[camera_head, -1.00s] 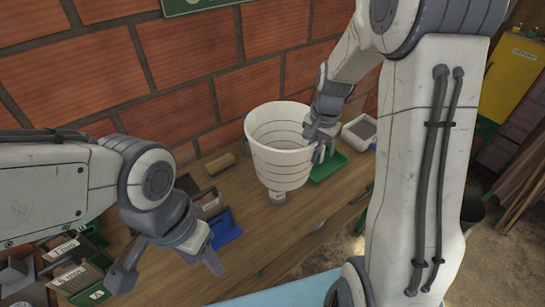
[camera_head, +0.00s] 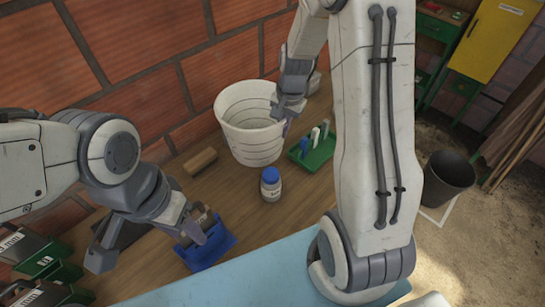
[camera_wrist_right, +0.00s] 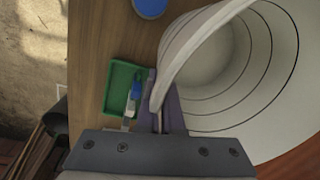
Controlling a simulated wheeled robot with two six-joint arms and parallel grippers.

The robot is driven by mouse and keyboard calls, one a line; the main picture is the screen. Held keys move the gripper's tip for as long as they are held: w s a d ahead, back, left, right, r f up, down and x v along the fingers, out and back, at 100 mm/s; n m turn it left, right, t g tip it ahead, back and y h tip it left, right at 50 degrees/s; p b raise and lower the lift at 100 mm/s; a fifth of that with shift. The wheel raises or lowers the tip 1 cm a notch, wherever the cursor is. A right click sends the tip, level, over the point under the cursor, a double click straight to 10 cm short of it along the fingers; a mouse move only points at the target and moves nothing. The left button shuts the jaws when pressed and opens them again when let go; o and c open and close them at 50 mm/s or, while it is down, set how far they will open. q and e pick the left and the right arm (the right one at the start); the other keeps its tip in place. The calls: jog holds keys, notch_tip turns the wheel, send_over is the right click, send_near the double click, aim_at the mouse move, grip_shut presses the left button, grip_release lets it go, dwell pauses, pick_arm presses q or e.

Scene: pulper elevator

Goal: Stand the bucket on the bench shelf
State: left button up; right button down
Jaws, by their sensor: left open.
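The white bucket (camera_head: 250,140) is upright at the back of the wooden bench shelf (camera_head: 285,212), near the brick wall. Whether its base rests on the wood is hard to tell. My right gripper (camera_head: 290,112) is at the bucket's right rim. In the right wrist view, its fingers (camera_wrist_right: 161,103) are on either side of the bucket's wall (camera_wrist_right: 205,38), close together on it. My left gripper (camera_head: 148,245) is open and empty at the lower left, beside a blue bin, apart from the bucket.
A blue-capped bottle (camera_head: 271,184) stands just in front of the bucket. A green tray (camera_head: 315,158) with several small items lies to its right, and a brown block (camera_head: 200,161) to its left. The blue bin (camera_head: 207,250) is nearer. A dark bucket (camera_head: 447,180) stands on the floor.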

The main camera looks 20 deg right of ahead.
notch_tip(320, 180, down, 8)
jog(key=p, duration=0.1)
jog(key=shift+s+f, duration=0.15)
jog(key=shift+f, duration=0.05)
jog(key=shift+d, duration=0.1)
jog(key=shift+f, duration=0.25)
jog(key=c, duration=1.1)
grip_release()
jog(key=shift+r, duration=0.1)
